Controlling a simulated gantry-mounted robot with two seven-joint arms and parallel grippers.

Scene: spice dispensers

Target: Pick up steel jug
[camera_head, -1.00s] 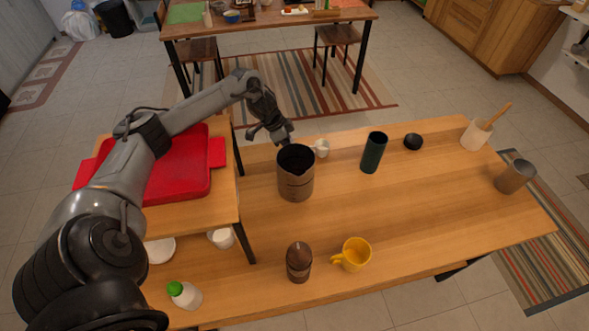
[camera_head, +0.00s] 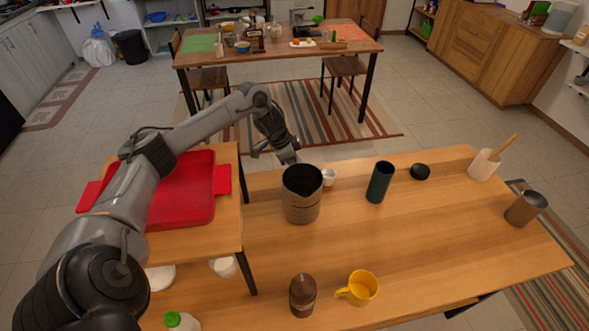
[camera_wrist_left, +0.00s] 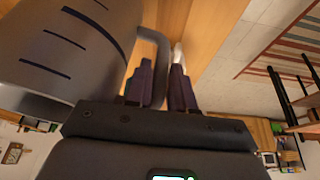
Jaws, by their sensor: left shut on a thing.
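The steel jug (camera_head: 302,205) is a wide grey-brown cylinder with a dark open top. It is upright at the left part of the wooden table. In the left wrist view the jug (camera_wrist_left: 65,45) fills the upper left, with dark marks on its side and a handle. My left gripper (camera_head: 290,157) is behind the jug's rim in the head view. In the left wrist view my left gripper (camera_wrist_left: 162,85) is shut on the jug's handle. Whether the jug's base is clear of the table is hard to tell. My right gripper is not in view.
A small white cup (camera_head: 330,177) stands close behind the jug. A brown shaker (camera_head: 303,296) and yellow mug (camera_head: 363,287) are in front. A red tray (camera_head: 180,200) lies left.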

